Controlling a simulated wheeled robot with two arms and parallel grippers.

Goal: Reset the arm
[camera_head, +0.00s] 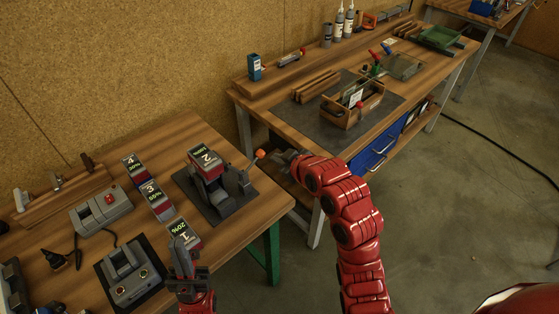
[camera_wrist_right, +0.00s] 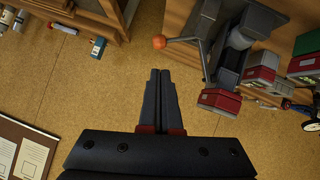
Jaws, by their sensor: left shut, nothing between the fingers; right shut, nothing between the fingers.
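My right gripper (camera_head: 283,156) reaches past the right edge of the near bench, beside an orange ball knob (camera_head: 260,153) on a lever. In the right wrist view its fingers (camera_wrist_right: 160,78) are together and empty, and the orange knob (camera_wrist_right: 159,42) is apart from them, beyond the tips. The lever joins a grey device (camera_head: 232,182) on a dark mat, which holds a red and grey block marked 2 (camera_head: 206,160). My left gripper (camera_head: 180,248) is low over the near bench, close to the block marked 1 (camera_head: 183,232); its fingers look shut and empty.
Blocks marked 3 (camera_head: 153,198) and 4 (camera_head: 133,166) stand on the near bench. The far bench carries a wooden toolbox (camera_head: 341,115). Floor at right is mostly clear.

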